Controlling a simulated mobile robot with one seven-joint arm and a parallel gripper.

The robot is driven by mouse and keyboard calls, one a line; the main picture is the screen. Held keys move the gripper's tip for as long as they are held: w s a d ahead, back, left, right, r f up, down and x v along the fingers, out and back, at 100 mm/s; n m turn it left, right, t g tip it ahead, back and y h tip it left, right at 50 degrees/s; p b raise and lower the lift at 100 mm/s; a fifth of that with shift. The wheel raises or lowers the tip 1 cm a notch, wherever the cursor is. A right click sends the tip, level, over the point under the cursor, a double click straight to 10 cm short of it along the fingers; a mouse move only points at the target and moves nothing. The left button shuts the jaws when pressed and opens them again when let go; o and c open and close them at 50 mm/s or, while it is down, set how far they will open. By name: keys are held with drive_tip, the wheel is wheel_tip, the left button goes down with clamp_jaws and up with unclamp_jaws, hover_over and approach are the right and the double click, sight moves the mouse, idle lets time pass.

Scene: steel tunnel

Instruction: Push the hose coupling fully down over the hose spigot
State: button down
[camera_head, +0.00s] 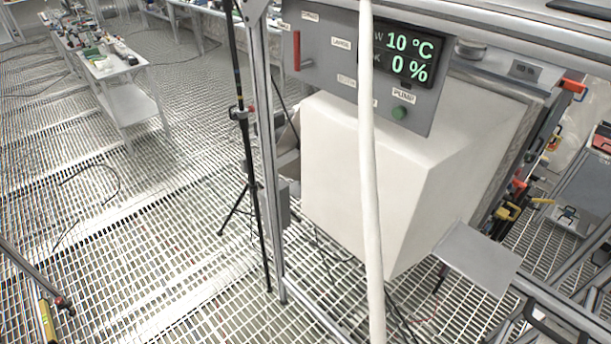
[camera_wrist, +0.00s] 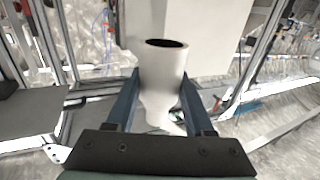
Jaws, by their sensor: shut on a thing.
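The hose coupling (camera_wrist: 162,72) is a white, cup-like tube with a dark round open end, in the middle of the wrist view. My gripper (camera_wrist: 160,82) is shut on it, with one blue-grey finger on each side. Its narrower white lower part runs down between the fingers. A long white hose (camera_head: 369,170) crosses the head view from top to bottom, in front of the control panel and white housing. I cannot make out the hose spigot in either view. My gripper does not show in the head view.
A grey control panel (camera_head: 335,50) with a green display (camera_head: 403,55) and a green button sits above a large white housing (camera_head: 345,165). A metal frame post (camera_head: 268,150) stands left of it. A small grey shelf (camera_head: 478,262) juts out at right. Open grating floor (camera_head: 130,230) lies left.

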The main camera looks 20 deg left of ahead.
drive_tip(key=shift+s+a+f, duration=0.25)
drive_tip(key=shift+s+f, duration=0.1)
drive_tip(key=shift+f, duration=0.1)
drive_tip(key=shift+s+a+f, duration=0.2)
drive_tip(key=shift+s+f, duration=0.15)
drive_tip(key=shift+f, duration=0.1)
